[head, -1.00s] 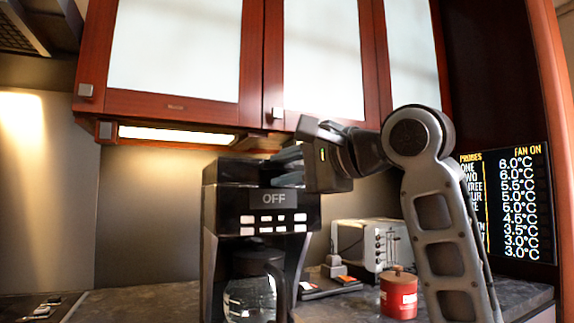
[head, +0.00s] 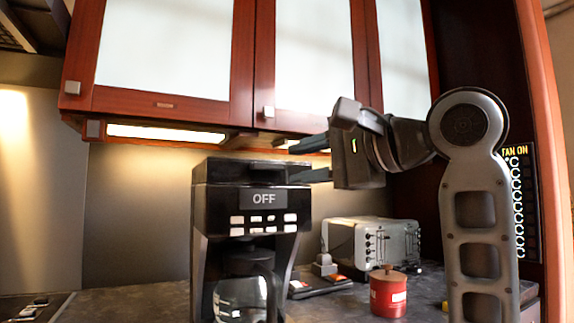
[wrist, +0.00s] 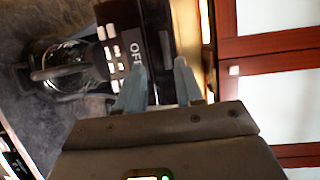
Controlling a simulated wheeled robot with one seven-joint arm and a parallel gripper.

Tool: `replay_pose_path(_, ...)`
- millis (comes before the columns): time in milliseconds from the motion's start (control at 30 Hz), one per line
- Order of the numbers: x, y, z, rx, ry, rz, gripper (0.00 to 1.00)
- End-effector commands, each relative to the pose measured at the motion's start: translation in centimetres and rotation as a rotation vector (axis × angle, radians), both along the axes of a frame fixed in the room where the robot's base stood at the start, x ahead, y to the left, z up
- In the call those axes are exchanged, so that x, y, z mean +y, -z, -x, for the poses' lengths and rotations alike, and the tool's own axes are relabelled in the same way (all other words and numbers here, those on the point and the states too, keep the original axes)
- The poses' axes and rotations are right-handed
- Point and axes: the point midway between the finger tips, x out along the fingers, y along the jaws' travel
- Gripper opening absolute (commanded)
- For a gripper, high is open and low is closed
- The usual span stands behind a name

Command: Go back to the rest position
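My gripper (head: 308,160) is raised in the head view, at the upper right of the coffee machine (head: 252,213) and below the wall cabinets. Its two fingers point left and stand apart with nothing between them. In the wrist view my gripper (wrist: 160,78) also shows two separate fingertips, with the coffee machine (wrist: 150,30) beyond them. Whether a fingertip touches the machine cannot be told.
Red-framed wall cabinets (head: 245,60) hang just above my gripper. A dark panel with a display (head: 522,200) is behind my arm at right.

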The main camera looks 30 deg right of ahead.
Motion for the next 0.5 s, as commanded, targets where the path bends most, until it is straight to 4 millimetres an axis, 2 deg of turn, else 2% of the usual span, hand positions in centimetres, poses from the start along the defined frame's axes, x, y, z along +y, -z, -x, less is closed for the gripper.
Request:
replay_pose_path(200, -0.55, -0.11, 1.35, 0.0, 0.0, 0.001, 0.36)
replay_pose_path(500, -0.56, -0.09, 1.38, 0.001, 0.0, 0.0, 0.36)
